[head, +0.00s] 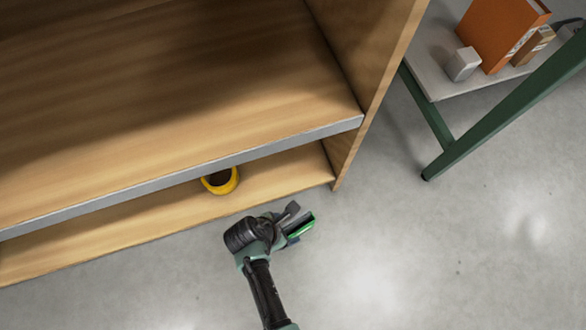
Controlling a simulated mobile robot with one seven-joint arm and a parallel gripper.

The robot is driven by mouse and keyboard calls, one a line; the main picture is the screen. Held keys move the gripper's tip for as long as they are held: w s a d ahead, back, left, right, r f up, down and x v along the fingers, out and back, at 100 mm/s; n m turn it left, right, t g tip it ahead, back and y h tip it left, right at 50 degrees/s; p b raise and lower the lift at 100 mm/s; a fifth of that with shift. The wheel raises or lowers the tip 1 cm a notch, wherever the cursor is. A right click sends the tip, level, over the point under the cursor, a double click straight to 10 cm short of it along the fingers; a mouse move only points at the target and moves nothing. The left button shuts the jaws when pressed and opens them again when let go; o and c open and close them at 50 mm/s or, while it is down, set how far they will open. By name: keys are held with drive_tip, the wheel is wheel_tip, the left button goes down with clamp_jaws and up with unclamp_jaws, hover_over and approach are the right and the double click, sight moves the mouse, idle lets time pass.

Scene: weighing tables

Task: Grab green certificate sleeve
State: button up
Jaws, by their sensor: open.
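My gripper (291,224) is at the lower centre of the head view, in front of the wooden shelf unit, seen from above. Its jaws are open. A small flat thing with a bright green edge (301,227) shows at the fingers, seemingly between them. It looks like the green certificate sleeve, but it is small and partly hidden by the gripper. I cannot tell whether the fingers touch it or what supports it.
The wooden shelf unit (190,95) fills the upper left. A yellow ring-shaped thing with a dark middle (220,181) sits on its bottom shelf. A green-legged table (437,78) at upper right bears an orange binder (495,32) and small boxes. Grey floor (430,260) is clear at right.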

sight(290, 231)
drive_tip(key=f+b, duration=0.4)
drive_tip(key=shift+d+f+b, duration=0.2)
drive_tip(key=shift+f+b, duration=0.1)
drive_tip(key=shift+f, duration=0.05)
drive_tip(key=shift+w+d+f+b, duration=0.1)
drive_tip(key=shift+d+f+b, duration=0.05)
drive_tip(key=shift+f+b, duration=0.15)
drive_tip(key=shift+r, duration=0.1)
clamp_jaws()
idle(0.9)
